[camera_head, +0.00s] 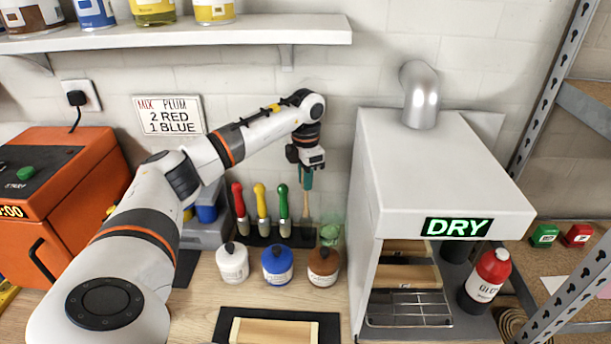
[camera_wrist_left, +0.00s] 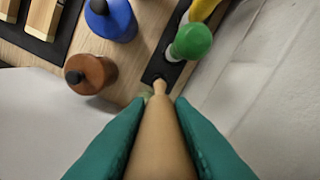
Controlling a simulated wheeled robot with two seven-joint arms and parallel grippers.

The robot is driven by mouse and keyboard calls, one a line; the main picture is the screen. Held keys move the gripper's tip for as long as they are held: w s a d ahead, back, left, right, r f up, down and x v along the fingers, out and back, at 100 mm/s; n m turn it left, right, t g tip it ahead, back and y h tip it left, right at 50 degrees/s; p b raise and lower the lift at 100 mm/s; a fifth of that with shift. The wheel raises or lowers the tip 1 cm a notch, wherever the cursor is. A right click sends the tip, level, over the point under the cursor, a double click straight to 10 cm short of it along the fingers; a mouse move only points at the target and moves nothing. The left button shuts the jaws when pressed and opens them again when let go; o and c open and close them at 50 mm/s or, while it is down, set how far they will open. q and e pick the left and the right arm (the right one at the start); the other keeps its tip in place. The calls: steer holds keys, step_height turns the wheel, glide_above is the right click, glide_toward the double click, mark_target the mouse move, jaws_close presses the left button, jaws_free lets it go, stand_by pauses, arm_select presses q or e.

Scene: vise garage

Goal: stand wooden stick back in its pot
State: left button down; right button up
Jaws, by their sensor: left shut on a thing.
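My left gripper (camera_head: 307,180) has teal fingers, which also show in the left wrist view (camera_wrist_left: 160,135), shut on the wooden stick (camera_wrist_left: 160,140). The stick is tan and tapers to a thin tip. In the head view the stick (camera_head: 306,207) hangs about upright below the fingers, right of the green-handled tool. A small translucent green pot (camera_head: 330,236) stands just right of and below the stick's lower end. In the wrist view the pot is mostly hidden behind the stick. I cannot tell whether the tip touches anything. My right gripper is not in view.
Red, yellow and green-handled tools (camera_head: 260,208) stand in a black rack left of the stick. White, blue and brown jars (camera_head: 278,265) stand in front. A white drying cabinet (camera_head: 440,170) rises close on the right. A shelf (camera_head: 190,38) runs above.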

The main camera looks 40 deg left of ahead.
mark_target(306, 207)
arm_select(q)
steer(key=shift+f+b, duration=1.45)
steer(key=shift+f, duration=1.45)
steer(key=c, duration=1.2)
jaws_free()
step_height(306, 207, up, 11)
steer(key=shift+w+f+b, duration=0.1)
steer(key=shift+b, duration=0.9)
steer(key=shift+r, duration=0.65)
